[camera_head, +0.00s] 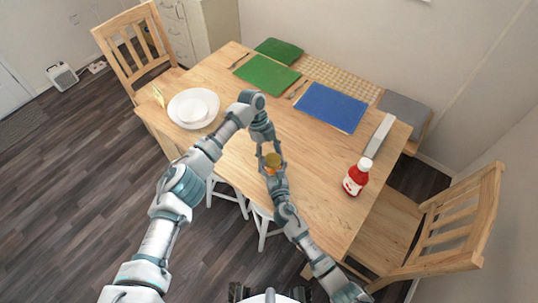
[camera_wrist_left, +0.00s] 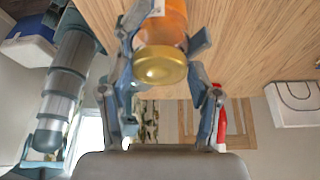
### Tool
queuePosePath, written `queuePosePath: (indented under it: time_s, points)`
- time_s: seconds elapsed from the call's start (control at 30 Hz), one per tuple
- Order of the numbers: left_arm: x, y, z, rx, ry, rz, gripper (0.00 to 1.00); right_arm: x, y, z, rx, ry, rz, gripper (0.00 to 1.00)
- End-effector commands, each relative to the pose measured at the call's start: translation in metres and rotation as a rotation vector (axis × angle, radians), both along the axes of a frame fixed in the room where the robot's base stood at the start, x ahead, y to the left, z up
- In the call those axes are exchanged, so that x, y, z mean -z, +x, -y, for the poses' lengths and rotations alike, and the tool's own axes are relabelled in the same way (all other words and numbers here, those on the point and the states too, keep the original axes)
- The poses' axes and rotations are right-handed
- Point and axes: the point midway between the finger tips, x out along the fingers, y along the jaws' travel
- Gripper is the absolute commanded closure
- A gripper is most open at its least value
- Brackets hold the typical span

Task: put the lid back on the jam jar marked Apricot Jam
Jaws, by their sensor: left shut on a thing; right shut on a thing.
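A small jam jar with orange content (camera_head: 270,171) is near the table's front edge in the head view. It also shows in the left wrist view (camera_wrist_left: 165,27); its label text cannot be read. My right gripper (camera_head: 274,174) is shut around the jar's body. The gold lid (camera_head: 273,159) is at the jar's mouth; it also shows in the left wrist view (camera_wrist_left: 160,66). My left gripper (camera_head: 270,156) comes down from above and is shut on the lid. The lid looks in line with the jar; whether it is seated cannot be told.
A long grey-white object (camera_head: 379,135) lies at the right. The table around the jar is clear.

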Motion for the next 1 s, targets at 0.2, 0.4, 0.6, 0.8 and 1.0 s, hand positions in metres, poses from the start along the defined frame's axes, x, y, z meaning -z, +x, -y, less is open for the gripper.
queuePosePath:
  time_s: [0.2,0.4,0.6,0.8,1.0]
  points:
    - [-0.0002,0.0021,0.0001,0.191,0.0,0.0,0.49,0.0003,-0.001,-0.0007,-0.002,-0.001,0.0,1.0]
    - [0.0003,0.0018,-0.0004,0.208,-0.001,-0.001,0.49,0.0003,-0.0008,-0.0006,-0.002,0.0,0.0,1.0]
    - [0.0005,0.0016,-0.0002,0.208,-0.001,-0.001,0.19,0.0003,-0.0005,-0.0005,-0.001,0.0,0.0,1.0]
    - [0.0007,0.0015,0.0002,0.208,-0.002,-0.001,0.14,0.0003,-0.0005,-0.0007,-0.002,0.0,0.0,1.0]
    - [-0.0017,0.0015,0.0005,0.208,-0.003,-0.001,0.14,0.0002,-0.0004,-0.0008,-0.002,0.0,0.0,1.0]
